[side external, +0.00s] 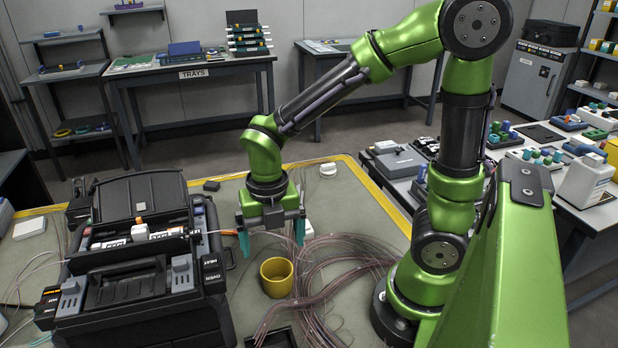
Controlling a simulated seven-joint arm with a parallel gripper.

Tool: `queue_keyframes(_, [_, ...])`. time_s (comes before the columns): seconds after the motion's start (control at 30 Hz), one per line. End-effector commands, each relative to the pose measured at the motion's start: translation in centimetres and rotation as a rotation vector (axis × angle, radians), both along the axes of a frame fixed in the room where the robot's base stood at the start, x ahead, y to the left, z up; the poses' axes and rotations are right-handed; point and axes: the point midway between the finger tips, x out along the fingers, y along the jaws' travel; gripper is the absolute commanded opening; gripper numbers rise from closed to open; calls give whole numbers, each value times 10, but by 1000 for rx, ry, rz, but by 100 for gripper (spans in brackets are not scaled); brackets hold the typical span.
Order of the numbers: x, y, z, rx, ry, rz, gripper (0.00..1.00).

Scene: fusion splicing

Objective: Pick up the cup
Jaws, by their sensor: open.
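The yellow cup (276,278) stands upright on the work table, in the lower middle of the side external view, with its open top facing up. My gripper (272,240) hangs above the table, pointing down, just above and behind the cup in the picture. Its two teal fingers are spread wide apart with nothing between them. The gripper appears apart from the cup; the exact distance is hard to tell from this one view.
A black fusion splicer (137,268) with its lid raised stands left of the cup. A bundle of thin fibres (340,268) lies right of the cup. A dark tray (273,338) sits at the front edge. A small white object (328,169) lies farther back.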

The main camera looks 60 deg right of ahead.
Motion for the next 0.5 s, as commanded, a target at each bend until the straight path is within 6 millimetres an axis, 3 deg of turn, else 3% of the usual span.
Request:
queue_keyframes(0.1, [-1, 0, -22, -1, 6, 0, 96])
queue_keyframes(0.37, [-1, 0, -42, 0, 3, -1, 96])
queue_keyframes(0.5, [-3, -1, -63, -1, 5, 0, 96])
